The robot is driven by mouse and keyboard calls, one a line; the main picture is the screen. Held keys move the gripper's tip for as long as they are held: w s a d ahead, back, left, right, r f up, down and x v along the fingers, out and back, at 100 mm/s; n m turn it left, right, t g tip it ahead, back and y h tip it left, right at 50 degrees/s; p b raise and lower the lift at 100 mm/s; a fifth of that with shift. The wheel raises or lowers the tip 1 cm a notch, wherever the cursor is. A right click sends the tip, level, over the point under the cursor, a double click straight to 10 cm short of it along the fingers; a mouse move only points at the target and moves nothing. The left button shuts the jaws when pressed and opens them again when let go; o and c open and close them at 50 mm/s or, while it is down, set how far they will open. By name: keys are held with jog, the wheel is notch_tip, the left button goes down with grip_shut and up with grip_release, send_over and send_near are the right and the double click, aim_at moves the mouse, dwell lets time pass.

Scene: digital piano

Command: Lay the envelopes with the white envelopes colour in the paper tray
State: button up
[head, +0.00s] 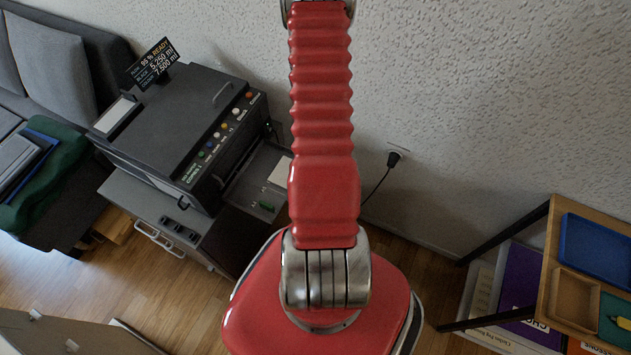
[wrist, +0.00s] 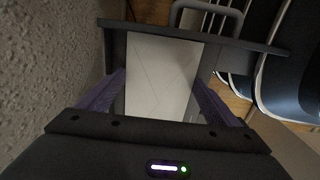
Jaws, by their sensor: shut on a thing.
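A white envelope (wrist: 160,75) with faint flap lines lies between the two purple fingers of my gripper (wrist: 160,98) in the wrist view. My gripper is shut on it at its side edges. I cannot tell whether more envelopes are under it. A dark tray-like frame with a grey handle (wrist: 207,17) surrounds the envelope; it looks like the paper tray (wrist: 228,42). Whether the envelope touches its floor is unclear. In the head view my gripper is hidden behind my red arm. A pale sheet or envelope (head: 281,171) shows partly beside the arm, near the printer's right side.
A dark printer (head: 180,120) with coloured buttons stands on a grey cabinet at the left. A rough pale wall is close on the left in the wrist view. A shelf at the right holds a blue tray (head: 595,248) and a wooden tray (head: 574,299).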

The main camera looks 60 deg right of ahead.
jog(key=shift+w+d, duration=0.1)
jog(key=shift+d, duration=1)
jog(key=o, duration=0.9)
jog(key=shift+d, duration=0.1)
jog(key=shift+o, duration=0.5)
jog(key=shift+w+d+r, duration=0.1)
jog(key=shift+r, duration=0.4)
notch_tip(320, 180, up, 13)
jog(key=a, duration=0.1)
jog(key=shift+s, duration=0.25)
jog(key=shift+f, duration=0.15)
